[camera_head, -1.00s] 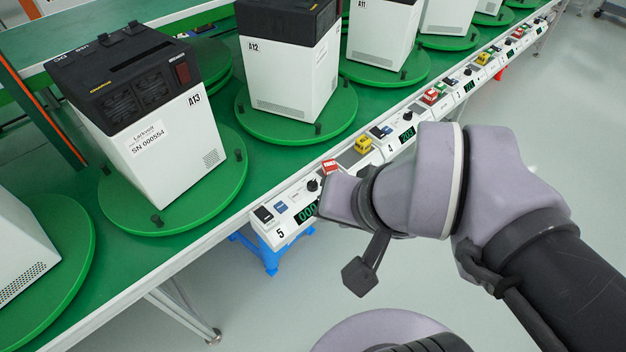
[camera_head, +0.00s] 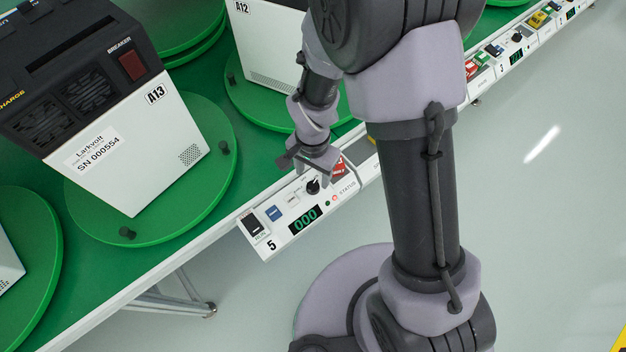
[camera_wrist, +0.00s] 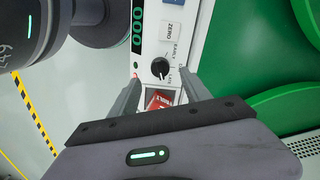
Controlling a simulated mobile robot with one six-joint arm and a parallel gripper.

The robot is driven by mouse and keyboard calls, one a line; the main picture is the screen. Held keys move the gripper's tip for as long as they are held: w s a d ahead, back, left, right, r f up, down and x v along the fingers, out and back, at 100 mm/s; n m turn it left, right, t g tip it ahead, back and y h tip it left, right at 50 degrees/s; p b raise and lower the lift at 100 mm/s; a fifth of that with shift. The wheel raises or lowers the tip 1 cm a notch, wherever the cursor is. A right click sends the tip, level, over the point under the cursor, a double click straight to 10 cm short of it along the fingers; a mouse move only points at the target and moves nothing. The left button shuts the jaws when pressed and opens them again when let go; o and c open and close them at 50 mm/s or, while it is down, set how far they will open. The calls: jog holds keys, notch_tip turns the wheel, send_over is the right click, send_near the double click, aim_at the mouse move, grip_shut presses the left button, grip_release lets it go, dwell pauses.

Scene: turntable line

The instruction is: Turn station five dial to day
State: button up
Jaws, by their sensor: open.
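The station five dial is a small black knob (camera_head: 313,187) on the white control panel (camera_head: 268,241) marked 5. In the wrist view the dial (camera_wrist: 160,67) sits just beyond and between my fingertips, with small lettering beside it including EARLY. I cannot tell for sure which mark it points to. My gripper (camera_head: 322,176) is over the panel, close to the dial. In the wrist view its two fingers (camera_wrist: 157,80) are spread apart with nothing held between them. Whether the fingertips reach down to the knob's height is unclear.
A red-covered switch (camera_wrist: 161,100) lies between my fingers, nearer the palm. The display (camera_head: 305,219) reads 000, beside a blue button (camera_head: 274,213) and a black rocker switch (camera_head: 254,225). A green turntable (camera_head: 207,190) carrying unit A13 (camera_head: 140,170) stands behind the panel.

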aim_at(313, 184)
notch_tip(313, 184, down, 6)
jog(key=shift+r+b, duration=0.1)
jog(key=shift+b, duration=0.7)
jog(key=shift+c, duration=0.3)
grip_shut()
jog(key=n, duration=0.6)
jog(key=shift+n, duration=0.3)
jog(key=n, duration=0.3)
jog(key=shift+n+p, duration=0.3)
jog(key=shift+p, duration=0.1)
jog(key=shift+n, duration=1.9)
